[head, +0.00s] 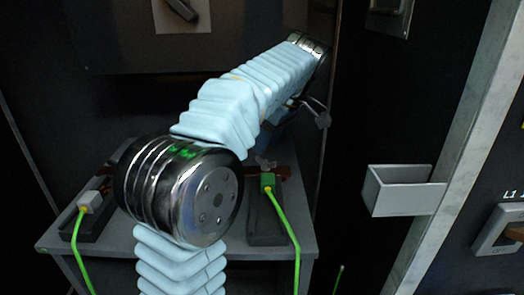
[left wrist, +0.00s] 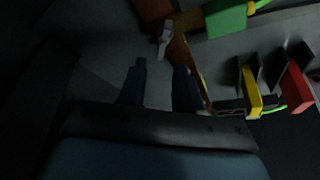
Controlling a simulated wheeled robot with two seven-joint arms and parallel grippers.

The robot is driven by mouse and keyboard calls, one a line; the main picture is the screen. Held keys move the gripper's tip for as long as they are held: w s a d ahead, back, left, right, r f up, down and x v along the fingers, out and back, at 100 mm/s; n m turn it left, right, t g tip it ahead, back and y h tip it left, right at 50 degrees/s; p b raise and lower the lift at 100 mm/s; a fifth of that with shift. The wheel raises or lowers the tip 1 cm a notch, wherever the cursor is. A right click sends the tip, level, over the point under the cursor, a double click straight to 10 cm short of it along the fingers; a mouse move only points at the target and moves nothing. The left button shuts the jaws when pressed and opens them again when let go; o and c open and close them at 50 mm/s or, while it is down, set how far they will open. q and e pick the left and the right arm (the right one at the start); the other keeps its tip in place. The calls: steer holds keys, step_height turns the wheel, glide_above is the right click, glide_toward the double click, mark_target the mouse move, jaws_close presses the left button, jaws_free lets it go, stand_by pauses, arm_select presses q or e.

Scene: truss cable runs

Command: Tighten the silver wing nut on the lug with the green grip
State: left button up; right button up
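The lug with the green grip (head: 267,182) sits on a dark block on the right of the grey shelf, with a green cable running down from it. The silver wing nut (head: 265,163) is just behind it, by a copper-brown bar (head: 283,172). In the left wrist view the wing nut (left wrist: 163,38) stands just beyond my left gripper's fingertips (left wrist: 160,66); the green grip (left wrist: 226,18) is to its right. The two dark blue fingers are apart with nothing between them. In the head view my forearm mostly hides the left gripper (head: 272,144). My right gripper is not in view.
A grey open holder (head: 402,190) is on the right. A padlock-like piece (head: 323,118) hangs near my forearm. Yellow (left wrist: 252,90) and red (left wrist: 296,88) pieces stand right of my fingers in the wrist view.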

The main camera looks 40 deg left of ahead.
mark_target(266, 163)
arm_select(q)
steer(key=shift+x, duration=1.95)
jaws_close()
